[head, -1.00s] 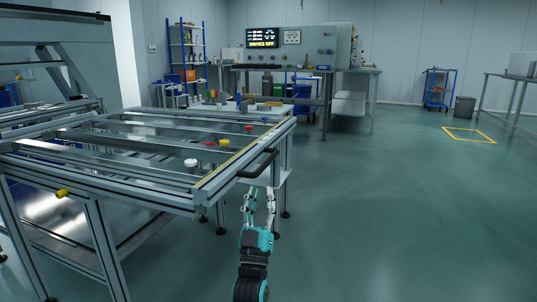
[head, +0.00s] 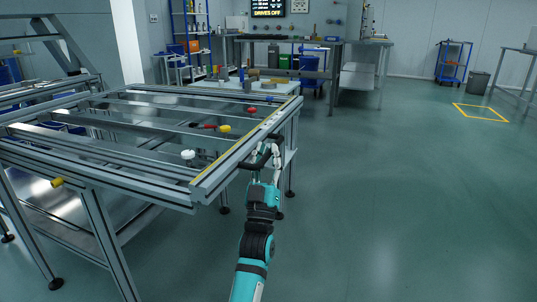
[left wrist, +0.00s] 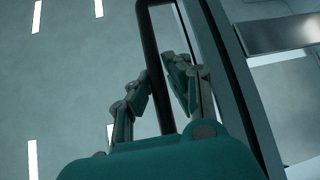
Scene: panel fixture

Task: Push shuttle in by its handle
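The shuttle appears to be the grey end beam with a yellow strip (head: 232,158) along the right side of the panel frame. Its dark handle (head: 245,165) sticks out on the beam's outer side. My left gripper (head: 266,148) is at the handle, with its fingers pointing up and apart. In the left wrist view the black handle bar (left wrist: 151,45) runs between the two fingers (left wrist: 157,75). The fingers are close to the bar; whether either touches it cannot be told. My right gripper is not in view.
The metal frame table (head: 100,185) fills the left, with a white knob (head: 188,155), a yellow knob (head: 224,128) and a red knob (head: 209,126) on it. A workbench (head: 345,42) stands at the back.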

